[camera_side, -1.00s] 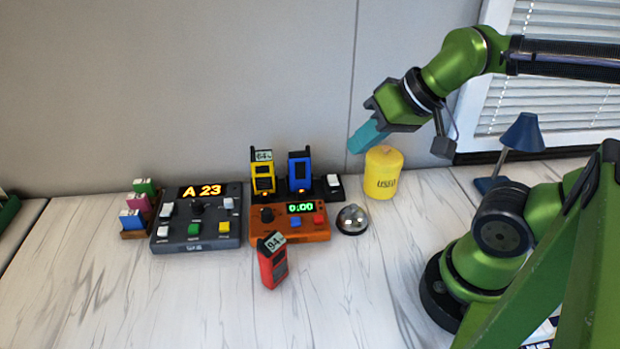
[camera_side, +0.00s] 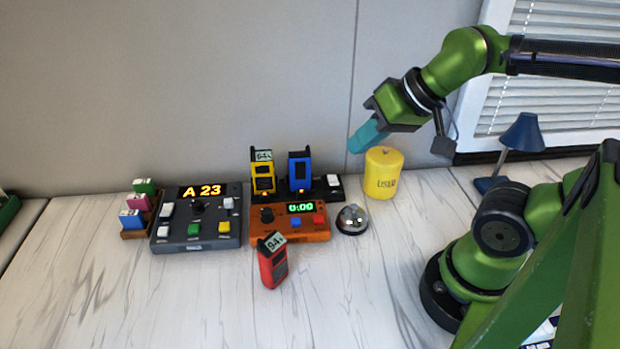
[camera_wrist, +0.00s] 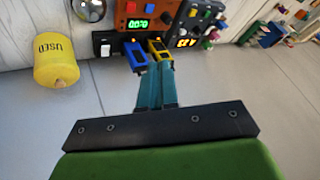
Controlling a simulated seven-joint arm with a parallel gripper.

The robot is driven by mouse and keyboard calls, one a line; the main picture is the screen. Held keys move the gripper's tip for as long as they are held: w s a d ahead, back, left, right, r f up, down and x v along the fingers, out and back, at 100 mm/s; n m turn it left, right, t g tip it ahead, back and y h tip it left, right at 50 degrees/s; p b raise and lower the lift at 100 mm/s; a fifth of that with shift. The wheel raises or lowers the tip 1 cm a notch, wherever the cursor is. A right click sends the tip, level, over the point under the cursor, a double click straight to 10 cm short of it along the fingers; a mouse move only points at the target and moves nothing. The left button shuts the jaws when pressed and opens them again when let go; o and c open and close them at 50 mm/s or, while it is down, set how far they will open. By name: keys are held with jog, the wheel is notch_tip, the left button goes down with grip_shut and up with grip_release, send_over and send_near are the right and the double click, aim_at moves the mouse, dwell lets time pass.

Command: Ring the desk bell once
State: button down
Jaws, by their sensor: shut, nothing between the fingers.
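The silver dome desk bell (camera_side: 352,218) stands on the white marbled table, right of the orange timer box and in front of the yellow can. In the wrist view the bell (camera_wrist: 90,9) shows at the top edge, partly cut off. My gripper (camera_side: 358,143) is shut and empty. It hangs in the air above and behind the bell, near the wall, pointing down and left. In the wrist view its teal fingers (camera_wrist: 155,75) lie together, apart from the bell.
A yellow can marked USED (camera_side: 384,174) stands close behind the bell. The orange timer box (camera_side: 290,236), the charging dock with yellow (camera_side: 262,178) and blue (camera_side: 299,172) devices, a red device (camera_side: 272,262) and a dark console (camera_side: 197,236) are to the left.

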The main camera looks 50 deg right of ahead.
jog(key=m+g+y, duration=0.6)
jog(key=m+y, duration=0.1)
jog(key=m, duration=1.8)
send_over(356, 205)
notch_tip(356, 205, down, 8)
jog(key=shift+d+f, duration=0.2)
jog(key=shift+d, duration=0.1)
jog(key=shift+w, duration=0.1)
jog(key=shift+f, duration=4.45)
jog(key=shift+f, duration=0.1)
